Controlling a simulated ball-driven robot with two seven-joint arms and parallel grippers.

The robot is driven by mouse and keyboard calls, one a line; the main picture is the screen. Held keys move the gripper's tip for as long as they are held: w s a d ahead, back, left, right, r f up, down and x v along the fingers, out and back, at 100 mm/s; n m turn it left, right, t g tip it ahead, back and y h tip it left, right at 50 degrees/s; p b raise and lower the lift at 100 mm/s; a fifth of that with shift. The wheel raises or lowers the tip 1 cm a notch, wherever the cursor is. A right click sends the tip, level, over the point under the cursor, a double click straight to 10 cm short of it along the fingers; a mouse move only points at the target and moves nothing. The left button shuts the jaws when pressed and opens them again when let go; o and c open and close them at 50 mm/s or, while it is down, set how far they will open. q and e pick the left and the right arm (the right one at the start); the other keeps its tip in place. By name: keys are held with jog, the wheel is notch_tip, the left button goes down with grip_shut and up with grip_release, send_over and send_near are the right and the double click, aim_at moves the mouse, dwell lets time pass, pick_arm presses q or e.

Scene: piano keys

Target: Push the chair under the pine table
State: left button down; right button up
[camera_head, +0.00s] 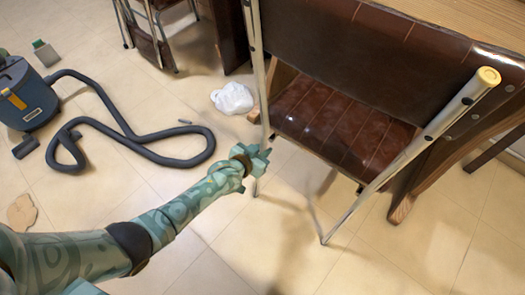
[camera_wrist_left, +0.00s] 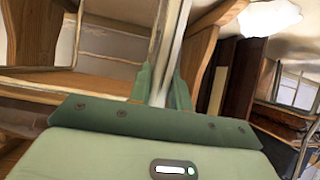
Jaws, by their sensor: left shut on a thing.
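The chair (camera_head: 345,120) has a brown padded back and seat on a pale metal tube frame, and fills the upper right of the head view. Its back faces me. The pine table (camera_head: 480,18) shows as a wooden top at the upper right corner, just beyond the chair back. My left gripper (camera_head: 262,158) is at the chair's left upright tube. In the left wrist view its fingers (camera_wrist_left: 162,88) are closed around that metal tube (camera_wrist_left: 167,50). The fingertips are partly hidden in the head view. My right gripper is in neither view.
A blue vacuum cleaner (camera_head: 25,92) with a dark looping hose (camera_head: 150,150) lies on the tiled floor at left. A crumpled white bag (camera_head: 232,98) lies behind my gripper. Another chair (camera_head: 150,30) stands at the top. The floor in front of the chair is clear.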

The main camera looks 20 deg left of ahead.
pick_arm(q)
jog(key=shift+w+r, duration=0.15)
jog(key=shift+w, duration=1.25)
jog(key=shift+w+r, duration=0.15)
jog(key=shift+w, duration=1.25)
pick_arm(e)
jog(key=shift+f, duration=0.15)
pick_arm(q)
jog(key=c, duration=1)
grip_release()
jog(key=shift+s+f, duration=0.1)
jog(key=shift+f, duration=0.1)
jog(key=shift+a, duration=0.1)
jog(key=s+a+p, duration=0.2)
jog(key=s+p, duration=0.2)
jog(key=s, duration=0.6)
jog(key=shift+a+p, duration=0.35)
jog(key=shift+a, duration=0.05)
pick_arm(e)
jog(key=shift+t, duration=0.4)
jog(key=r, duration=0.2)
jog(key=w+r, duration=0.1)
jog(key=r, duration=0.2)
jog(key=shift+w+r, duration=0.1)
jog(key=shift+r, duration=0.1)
pick_arm(q)
jog(key=shift+f, duration=0.1)
